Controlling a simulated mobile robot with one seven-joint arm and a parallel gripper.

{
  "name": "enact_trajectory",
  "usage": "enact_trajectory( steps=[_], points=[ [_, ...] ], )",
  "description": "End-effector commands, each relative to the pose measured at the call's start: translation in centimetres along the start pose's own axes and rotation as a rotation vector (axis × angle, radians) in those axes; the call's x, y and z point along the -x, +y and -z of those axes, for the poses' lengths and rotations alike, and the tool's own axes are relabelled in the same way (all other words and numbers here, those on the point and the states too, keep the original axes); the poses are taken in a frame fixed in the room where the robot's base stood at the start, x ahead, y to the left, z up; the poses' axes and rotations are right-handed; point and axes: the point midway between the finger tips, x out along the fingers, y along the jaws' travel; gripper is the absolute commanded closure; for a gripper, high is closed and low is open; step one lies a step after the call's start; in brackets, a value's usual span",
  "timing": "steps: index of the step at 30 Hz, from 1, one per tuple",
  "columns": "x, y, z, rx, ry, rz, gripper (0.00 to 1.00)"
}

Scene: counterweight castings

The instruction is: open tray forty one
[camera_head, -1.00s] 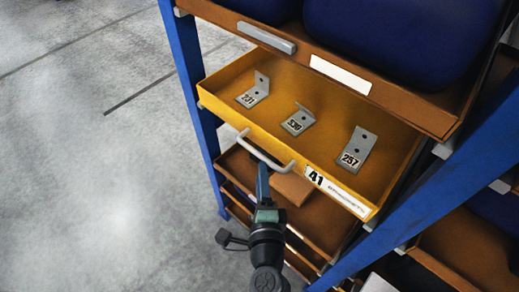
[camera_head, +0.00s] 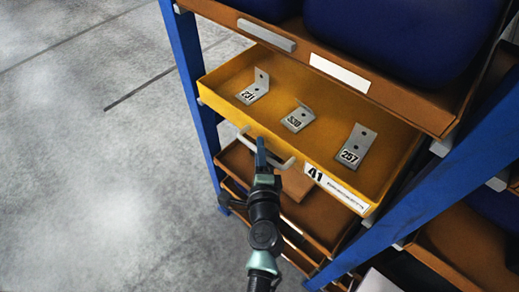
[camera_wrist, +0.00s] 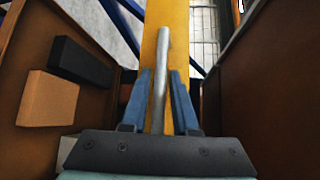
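The yellow tray (camera_head: 222,109) marked 41 stands out from the blue rack, its top open. Three numbered metal brackets lie in it: 231 (camera_head: 256,86), 530 (camera_head: 298,118) and 257 (camera_head: 357,146). Its grey bar handle (camera_head: 289,163) is on the front panel. My gripper (camera_head: 261,148) is at the handle, covering its middle in the head view. In the wrist view, the blue fingers of my gripper (camera_wrist: 159,80) are apart, one on each side of the handle (camera_wrist: 158,98), with visible gaps. The yellow front (camera_wrist: 181,35) lies beyond.
A brown tray (camera_head: 400,107) with dark blue bins (camera_head: 390,35) sits directly above. Brown trays (camera_head: 318,212) lie below. Blue rack posts (camera_head: 187,75) and (camera_head: 430,175) flank the tray. The grey floor (camera_head: 90,170) at left is clear.

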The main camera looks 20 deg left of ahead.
Motion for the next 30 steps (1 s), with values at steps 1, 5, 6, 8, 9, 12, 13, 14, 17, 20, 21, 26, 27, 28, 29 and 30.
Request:
enact_trajectory(
  steps=[1, 5, 6, 8, 9, 12, 13, 14, 17, 20, 21, 26, 27, 28, 29, 30],
  points=[
    [0.01, 0.0, 0.01, 0.0, 0.0, 0.0, 0.83],
    [0.02, 0.0, 0.01, 0.0, 0.0, 0.0, 1.0],
    [0.02, 0.0, 0.01, 0.0, 0.0, 0.0, 1.0],
    [0.03, 0.0, 0.01, 0.0, 0.0, 0.0, 1.0],
    [0.03, 0.0, 0.01, 0.0, 0.0, 0.0, 1.0],
    [0.03, 0.01, 0.01, 0.0, 0.0, 0.0, 1.0],
    [0.03, 0.01, 0.02, 0.0, 0.0, 0.0, 1.0],
    [0.03, 0.01, 0.02, 0.0, 0.0, 0.0, 1.0],
    [0.03, 0.01, 0.02, 0.0, 0.0, 0.0, 1.0],
    [0.03, 0.01, 0.02, 0.0, 0.0, 0.0, 1.0],
    [0.04, 0.02, 0.02, 0.0, 0.0, 0.0, 1.0],
    [0.04, 0.02, 0.02, 0.0, 0.0, 0.0, 1.0],
    [0.04, 0.02, 0.02, 0.0, 0.0, 0.0, 1.0],
    [0.04, 0.02, 0.02, 0.0, 0.0, 0.0, 1.0],
    [0.04, 0.02, 0.02, 0.0, 0.0, 0.0, 1.0],
    [0.04, 0.02, 0.02, 0.0, 0.0, 0.0, 1.0]
  ],
)
